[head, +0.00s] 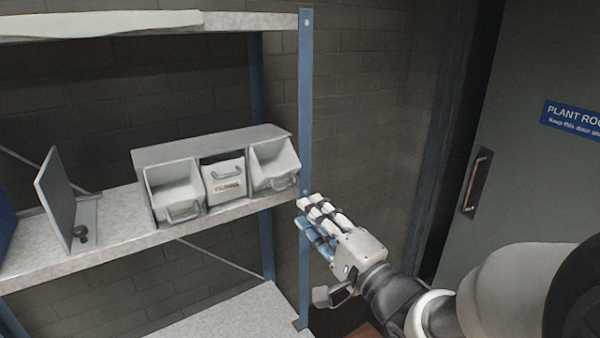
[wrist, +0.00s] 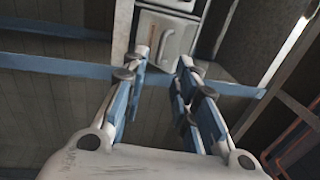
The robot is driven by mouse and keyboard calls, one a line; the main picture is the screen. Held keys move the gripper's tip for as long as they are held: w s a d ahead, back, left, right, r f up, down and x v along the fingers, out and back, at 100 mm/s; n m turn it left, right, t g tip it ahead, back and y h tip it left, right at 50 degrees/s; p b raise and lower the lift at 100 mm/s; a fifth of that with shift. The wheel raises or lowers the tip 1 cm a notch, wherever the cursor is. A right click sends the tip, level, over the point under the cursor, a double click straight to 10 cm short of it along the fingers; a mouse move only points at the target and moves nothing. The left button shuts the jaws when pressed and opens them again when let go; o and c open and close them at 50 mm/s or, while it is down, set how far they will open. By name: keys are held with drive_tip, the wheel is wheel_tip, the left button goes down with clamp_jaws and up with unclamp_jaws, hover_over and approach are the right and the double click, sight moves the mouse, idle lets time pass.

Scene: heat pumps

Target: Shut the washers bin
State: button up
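A grey bin unit (head: 212,143) with three pale tilting bins stands on the middle shelf. The left bin (head: 171,190) and right bin (head: 273,164) are tilted out, with their insides showing. No washers label is readable, so I cannot tell which bin is the washers bin. My gripper (head: 304,214) is empty, right of the right bin, near the blue post. In the wrist view its fingers (wrist: 163,57) are apart, with a bin front and its handle (wrist: 164,45) seen beyond them.
The blue shelf post (head: 305,120) stands between the bin unit and my gripper. An upright grey plate (head: 56,198) with a dark knob stands left on the shelf (head: 120,243). A green plant room door (head: 530,150) is at right. Space before the bins looks clear.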

drive_tip(key=x, duration=0.8)
clamp_jaws()
idle(0.5)
